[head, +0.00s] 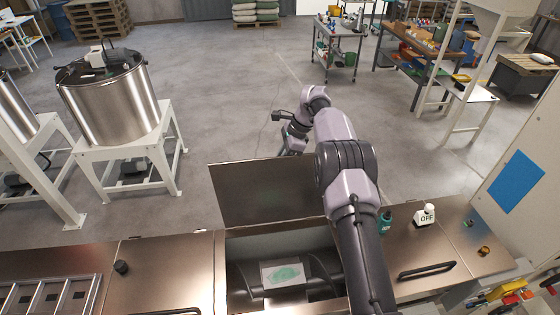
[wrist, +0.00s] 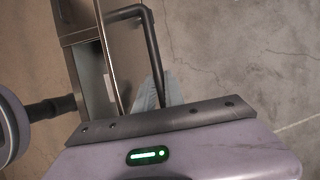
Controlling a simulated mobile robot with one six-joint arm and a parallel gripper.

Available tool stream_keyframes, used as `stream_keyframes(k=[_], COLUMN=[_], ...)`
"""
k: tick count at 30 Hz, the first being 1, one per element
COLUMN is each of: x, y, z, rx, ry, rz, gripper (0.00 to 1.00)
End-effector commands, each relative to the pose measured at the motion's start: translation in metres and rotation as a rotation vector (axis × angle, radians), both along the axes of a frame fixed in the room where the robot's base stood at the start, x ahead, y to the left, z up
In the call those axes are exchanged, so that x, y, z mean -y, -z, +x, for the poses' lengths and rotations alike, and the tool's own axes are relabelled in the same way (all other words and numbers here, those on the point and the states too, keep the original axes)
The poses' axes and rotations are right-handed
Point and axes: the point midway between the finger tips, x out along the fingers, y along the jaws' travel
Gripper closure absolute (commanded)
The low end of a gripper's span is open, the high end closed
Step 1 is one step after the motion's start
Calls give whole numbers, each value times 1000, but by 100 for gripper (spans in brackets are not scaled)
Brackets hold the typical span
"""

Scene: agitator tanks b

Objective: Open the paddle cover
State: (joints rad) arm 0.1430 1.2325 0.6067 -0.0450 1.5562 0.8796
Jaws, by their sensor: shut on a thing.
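The paddle cover (head: 268,192) is a flat metal lid. It stands raised at the far side of an opening in the steel counter. Inside the opening are dark rounded parts and a sheet with a green print (head: 284,273). My gripper (head: 291,140) is beyond the cover's upper edge, with my arm reaching over from the right. In the wrist view the cover (wrist: 108,65) shows nearly edge-on. Its dark bent bar handle (wrist: 148,50) runs down to my gripper (wrist: 160,96), which is shut on it. The far end of the handle's grip is hidden by my gripper's body.
A white switch box marked OFF (head: 425,215) and a black-handled panel (head: 428,268) are right of the opening. A steel tank (head: 112,103) stands on a white frame. The floor beyond the cover is clear.

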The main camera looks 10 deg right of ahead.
Motion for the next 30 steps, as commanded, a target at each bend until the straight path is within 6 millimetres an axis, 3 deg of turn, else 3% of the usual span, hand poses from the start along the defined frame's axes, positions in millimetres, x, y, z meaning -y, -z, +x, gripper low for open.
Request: stream_keyframes(k=[9,10,12,21,30], x=[0,0,0,1,24], y=[0,0,0,-2,-57], z=[0,0,0,0,-3], rx=[0,0,0,2,3], ry=[0,0,0,1,1], rz=[0,0,0,-1,-1], gripper=[100,83,72,72,72])
